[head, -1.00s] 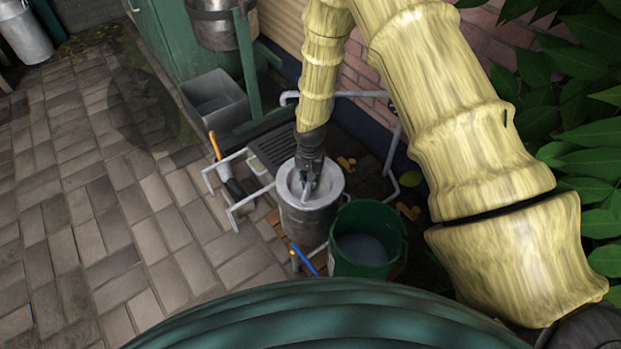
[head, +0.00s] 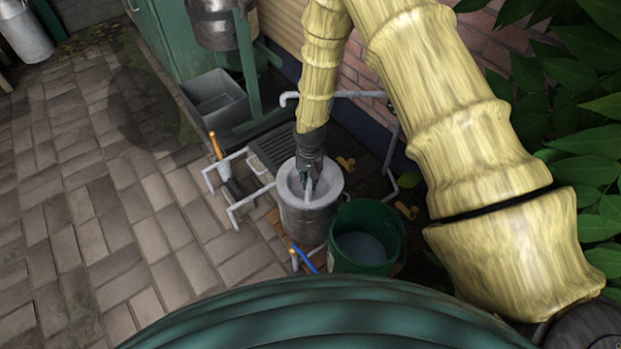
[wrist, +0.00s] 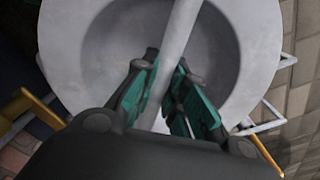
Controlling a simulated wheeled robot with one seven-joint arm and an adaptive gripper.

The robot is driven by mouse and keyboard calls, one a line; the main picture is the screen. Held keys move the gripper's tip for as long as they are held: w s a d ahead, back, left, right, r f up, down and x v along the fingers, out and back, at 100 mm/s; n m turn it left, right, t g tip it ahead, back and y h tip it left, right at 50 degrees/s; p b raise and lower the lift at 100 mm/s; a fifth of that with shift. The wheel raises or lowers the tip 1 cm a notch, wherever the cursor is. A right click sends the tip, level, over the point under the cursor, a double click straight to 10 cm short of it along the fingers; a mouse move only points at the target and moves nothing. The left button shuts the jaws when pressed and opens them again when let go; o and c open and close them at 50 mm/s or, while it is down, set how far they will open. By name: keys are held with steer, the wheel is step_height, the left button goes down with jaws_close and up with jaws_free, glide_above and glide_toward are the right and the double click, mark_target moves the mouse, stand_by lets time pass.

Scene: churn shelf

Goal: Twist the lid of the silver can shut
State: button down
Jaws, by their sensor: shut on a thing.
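The silver can (head: 307,216) stands upright in a white pipe frame, with its round grey lid (head: 331,184) on top. The lid has a raised rim, a dished middle and a bar handle across it. In the wrist view the lid (wrist: 262,50) fills most of the picture, and the bar handle (wrist: 180,30) runs between my fingers. My gripper (head: 308,188) points down at the lid from above. In the wrist view its green fingers (wrist: 165,95) are closed on the bar from both sides. The seam between lid and can is too small to judge.
A green bucket (head: 366,240) stands close at the can's right. The white pipe frame (head: 236,206) surrounds the can, with an orange-handled tool (head: 216,146) at its left. A blue-handled tool (head: 304,259) lies in front. A grey bin (head: 218,100) stands behind; open paving (head: 100,200) lies left.

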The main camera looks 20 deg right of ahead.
steer(key=shift+r+n+p, duration=0.1)
steer(key=shift+n+p, duration=0.95)
steer(key=shift+n, duration=0.45)
steer(key=c, duration=1.4)
jaws_free()
steer(key=shift+r, duration=0.1)
step_height(320, 180, up, 12)
steer(key=shift+f, duration=0.15)
